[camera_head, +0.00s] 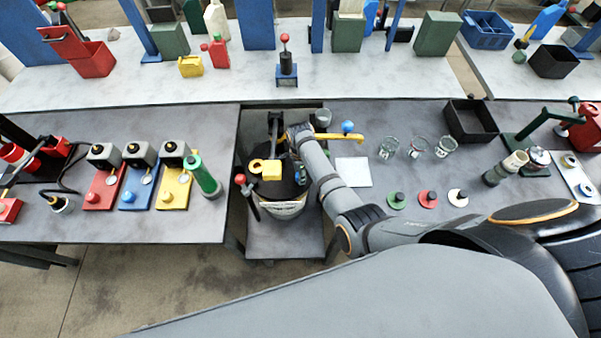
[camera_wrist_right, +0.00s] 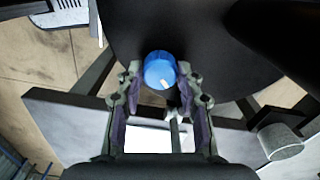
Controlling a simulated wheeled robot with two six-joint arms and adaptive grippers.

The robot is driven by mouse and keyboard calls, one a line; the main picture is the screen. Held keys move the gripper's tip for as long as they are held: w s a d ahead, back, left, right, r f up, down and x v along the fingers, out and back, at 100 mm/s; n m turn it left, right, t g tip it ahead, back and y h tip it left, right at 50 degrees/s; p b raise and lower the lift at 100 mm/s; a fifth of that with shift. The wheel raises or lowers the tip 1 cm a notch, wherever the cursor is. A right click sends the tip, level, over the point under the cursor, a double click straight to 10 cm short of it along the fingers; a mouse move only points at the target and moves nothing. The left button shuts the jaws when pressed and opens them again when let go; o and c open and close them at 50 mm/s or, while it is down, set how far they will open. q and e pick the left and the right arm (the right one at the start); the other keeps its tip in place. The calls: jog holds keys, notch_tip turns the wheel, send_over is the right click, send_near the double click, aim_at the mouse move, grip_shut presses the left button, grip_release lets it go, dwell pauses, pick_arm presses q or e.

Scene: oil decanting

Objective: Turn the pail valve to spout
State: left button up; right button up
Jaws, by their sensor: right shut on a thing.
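The pail (camera_head: 277,211) has a black lid and stands on a low platform in the gap between the benches. My right arm reaches over its far right side in the head view, and its fingertips are hidden there. In the right wrist view, my right gripper (camera_wrist_right: 160,76) has a finger on each side of a blue round knob with a white mark (camera_wrist_right: 159,68), and it is shut on it. The knob sits against a large black surface, apparently the pail. The spout cannot be made out. My left gripper is not in view.
A red-knobbed lever (camera_head: 241,181) stands at the pail's left. Yellow fittings (camera_head: 271,169) sit on the lid. A yellow lever (camera_head: 340,137), a blue knob (camera_head: 347,127) and a small cup (camera_head: 322,118) are close to my right wrist. Glass beakers (camera_head: 388,147) stand further right.

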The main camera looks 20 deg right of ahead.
jog(key=shift+w+a+r, duration=0.1)
jog(key=shift+w+r, duration=0.05)
dwell(0.3)
jog(key=o, duration=1.1)
jog(key=shift+o, duration=0.4)
